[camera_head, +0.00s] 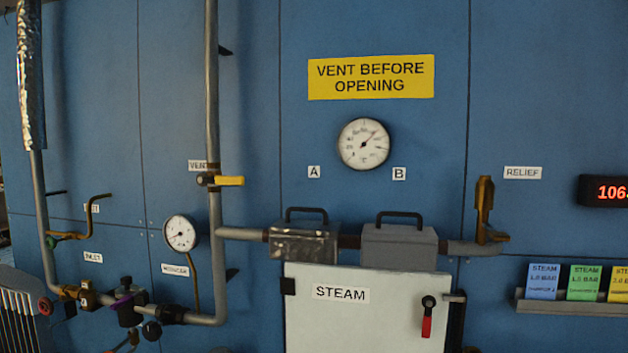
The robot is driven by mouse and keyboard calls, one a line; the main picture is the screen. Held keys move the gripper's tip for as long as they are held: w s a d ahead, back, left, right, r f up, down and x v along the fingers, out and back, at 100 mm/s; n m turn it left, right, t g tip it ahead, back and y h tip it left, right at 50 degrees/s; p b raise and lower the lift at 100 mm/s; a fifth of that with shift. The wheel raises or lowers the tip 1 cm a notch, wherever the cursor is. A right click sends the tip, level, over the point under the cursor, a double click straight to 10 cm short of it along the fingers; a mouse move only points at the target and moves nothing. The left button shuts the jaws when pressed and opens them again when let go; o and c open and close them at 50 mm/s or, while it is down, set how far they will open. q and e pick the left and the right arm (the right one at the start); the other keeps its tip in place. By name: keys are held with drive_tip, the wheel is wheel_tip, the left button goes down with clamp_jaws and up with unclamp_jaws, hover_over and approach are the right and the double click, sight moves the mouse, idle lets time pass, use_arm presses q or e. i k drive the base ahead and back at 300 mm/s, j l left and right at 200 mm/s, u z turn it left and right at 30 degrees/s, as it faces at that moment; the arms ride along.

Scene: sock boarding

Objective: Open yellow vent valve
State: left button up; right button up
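The yellow vent valve handle (229,181) is on the vertical grey pipe (212,110), left of the middle. The handle points right, horizontal and crosswise to the pipe. Its brass and black valve body (206,180) sits on the pipe. A small VENT label (198,166) is just above it, partly hidden by the pipe. Neither of my grippers can be made out in the head view.
A white STEAM door (365,310) with a red handle (427,326) stands below two grey boxes (400,245). A small gauge (180,233) is left of the vent pipe, a larger one (364,144) to its right. Wall right of the yellow handle is clear.

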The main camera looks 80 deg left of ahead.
sight(203, 179)
drive_tip(key=u, duration=3.25)
